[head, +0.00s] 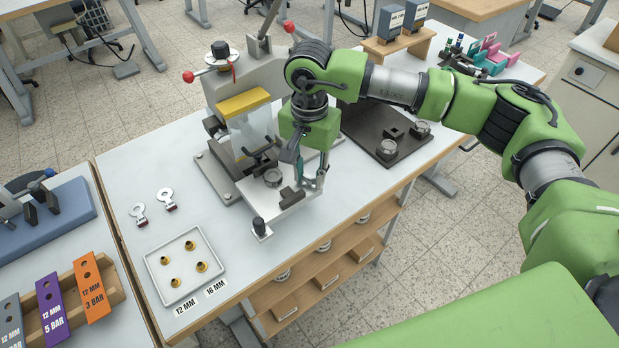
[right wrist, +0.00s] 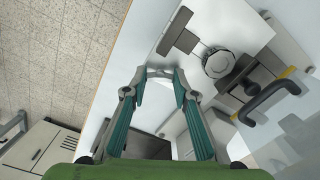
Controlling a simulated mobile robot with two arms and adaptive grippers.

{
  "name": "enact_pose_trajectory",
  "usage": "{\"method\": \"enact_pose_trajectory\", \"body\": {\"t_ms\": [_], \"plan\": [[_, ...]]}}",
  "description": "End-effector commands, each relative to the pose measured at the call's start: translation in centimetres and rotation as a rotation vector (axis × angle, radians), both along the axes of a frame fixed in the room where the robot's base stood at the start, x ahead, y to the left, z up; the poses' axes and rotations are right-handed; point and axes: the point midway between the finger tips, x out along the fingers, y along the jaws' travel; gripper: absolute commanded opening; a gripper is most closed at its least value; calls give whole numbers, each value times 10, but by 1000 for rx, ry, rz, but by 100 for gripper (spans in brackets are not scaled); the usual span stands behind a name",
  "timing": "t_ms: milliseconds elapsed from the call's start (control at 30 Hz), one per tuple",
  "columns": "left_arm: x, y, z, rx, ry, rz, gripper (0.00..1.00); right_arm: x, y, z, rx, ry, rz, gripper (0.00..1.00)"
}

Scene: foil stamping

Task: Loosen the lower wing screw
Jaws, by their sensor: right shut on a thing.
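The stamping press (head: 232,110) stands on the middle table, with a yellow block (head: 243,101) on its head and a light plate (head: 285,205) low at its front. My right gripper (head: 319,183) points down beside the right edge of that plate. In the right wrist view its two fingertips (right wrist: 160,73) close on a small grey metal part. I take this for the lower wing screw; the fingers hide most of it, and its turn cannot be read. My left gripper is in neither view.
A round metal piece (head: 273,178) and a dark block (head: 291,196) sit on the plate close to my gripper. A dark base (head: 372,135) lies to the right. A white tray (head: 162,278) with several brass parts stands at the front left.

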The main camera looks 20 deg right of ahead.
Motion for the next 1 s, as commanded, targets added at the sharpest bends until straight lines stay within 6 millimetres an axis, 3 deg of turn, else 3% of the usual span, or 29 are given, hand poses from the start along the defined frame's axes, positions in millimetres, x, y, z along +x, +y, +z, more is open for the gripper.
{"method": "enact_pose_trajectory", "body": {"t_ms": [267,300,333,367,767,1000], "plan": [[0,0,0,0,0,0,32,0,0,0,-1,1,2,4],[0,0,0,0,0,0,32,0,0,0,-1,1,2,34],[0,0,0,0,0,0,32,0,0,0,-1,1,2,41],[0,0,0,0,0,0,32,0,0,0,-1,1,2,43],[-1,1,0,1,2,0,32,0,0,6,1,-1,1,43],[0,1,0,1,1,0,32,1,1,48,1,-5,0,43]]}}
